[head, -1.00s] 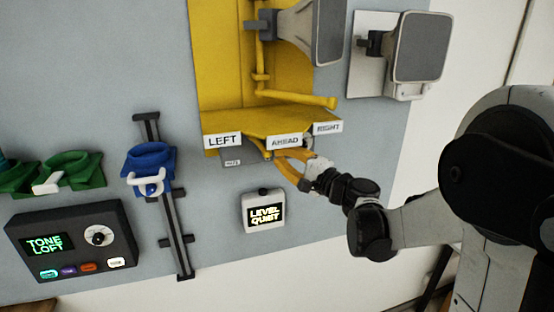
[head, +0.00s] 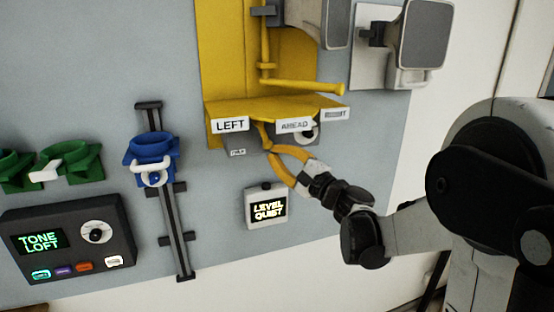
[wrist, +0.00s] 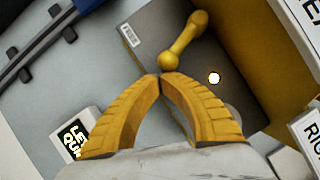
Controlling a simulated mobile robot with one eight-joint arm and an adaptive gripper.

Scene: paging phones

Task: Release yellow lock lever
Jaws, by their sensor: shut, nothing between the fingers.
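The yellow lock lever (head: 263,136) hangs under the yellow shelf on a grey box (head: 240,145). In the wrist view the lever (wrist: 184,44) is a short yellow bar with a rounded knob at each end, slanting across the grey box (wrist: 225,60). My gripper (head: 270,149) has orange-yellow fingers and is just below the lever. In the wrist view its fingertips (wrist: 160,77) meet, with nothing between them, right by the lever's near knob. I cannot tell whether they touch it.
The yellow shelf (head: 270,108) with LEFT, AHEAD and RIGHT labels overhangs the box. A blue holder (head: 151,150) on a dark rail, green holders (head: 70,165) and a TONE LOFT panel (head: 70,235) are to the left.

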